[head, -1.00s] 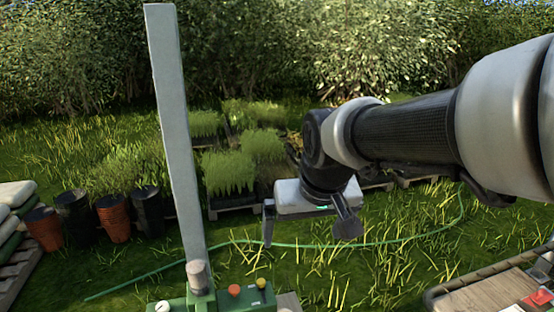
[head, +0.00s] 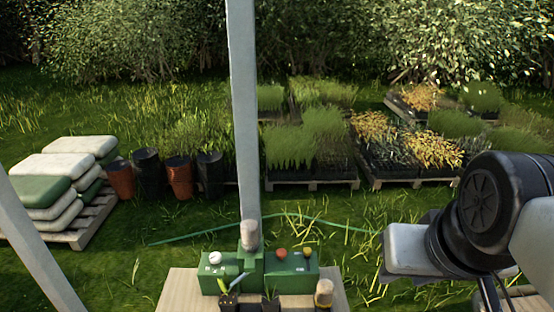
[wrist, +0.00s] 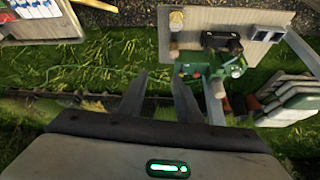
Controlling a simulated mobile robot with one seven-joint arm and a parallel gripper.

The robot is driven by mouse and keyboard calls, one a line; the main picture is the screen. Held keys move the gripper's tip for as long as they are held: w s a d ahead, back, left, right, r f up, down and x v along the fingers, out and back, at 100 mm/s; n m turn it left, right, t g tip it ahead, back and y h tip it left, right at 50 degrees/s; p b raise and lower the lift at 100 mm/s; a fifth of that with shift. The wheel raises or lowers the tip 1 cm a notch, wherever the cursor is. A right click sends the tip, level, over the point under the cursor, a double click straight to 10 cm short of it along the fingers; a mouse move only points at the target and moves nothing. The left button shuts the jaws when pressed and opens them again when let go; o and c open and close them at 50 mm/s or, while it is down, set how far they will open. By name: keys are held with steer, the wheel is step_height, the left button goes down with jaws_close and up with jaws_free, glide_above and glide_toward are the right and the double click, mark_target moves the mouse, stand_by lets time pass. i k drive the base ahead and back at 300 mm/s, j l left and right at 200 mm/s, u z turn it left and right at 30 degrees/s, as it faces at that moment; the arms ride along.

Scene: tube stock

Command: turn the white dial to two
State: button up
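The white dial (head: 215,258) is a small round knob on the left part of a green box (head: 290,262) on a bench, in the head view. Which number it points to is too small to read. In the wrist view the green box (wrist: 211,64) shows beyond and right of the fingers. My gripper's body (head: 408,250) is to the right of the box in the head view, and its fingers are not clear there. In the wrist view my gripper (wrist: 161,76) is open, with nothing between its fingers, and apart from the box.
An orange knob (head: 281,254) and a yellow knob (head: 307,251) are on the box's right part. A grey post (head: 243,110) rises behind the box. Small dark pots (head: 270,304) and a tan cylinder (head: 324,293) stand at the bench's front. Stacked sacks (head: 60,185) lie at left.

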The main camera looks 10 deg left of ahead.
mark_target(216, 257)
steer(key=l+u, duration=0.1)
steer(key=u, duration=0.35)
steer(key=k+l+u, duration=0.1)
steer(key=u, duration=0.3)
steer(key=k+u, duration=0.15)
steer(key=u, duration=0.3)
steer(key=i+j, duration=0.25)
steer(key=j, duration=0.15)
steer(key=i+j, duration=0.25)
steer(key=j, duration=0.2)
steer(key=i+j, duration=0.2)
steer(key=j, duration=0.2)
steer(key=z, duration=0.4)
steer(key=j+z, duration=0.15)
steer(key=z, duration=0.2)
steer(key=i+j+z, duration=0.1)
steer(key=z, duration=0.3)
steer(key=j+z, duration=0.15)
steer(key=z, duration=0.25)
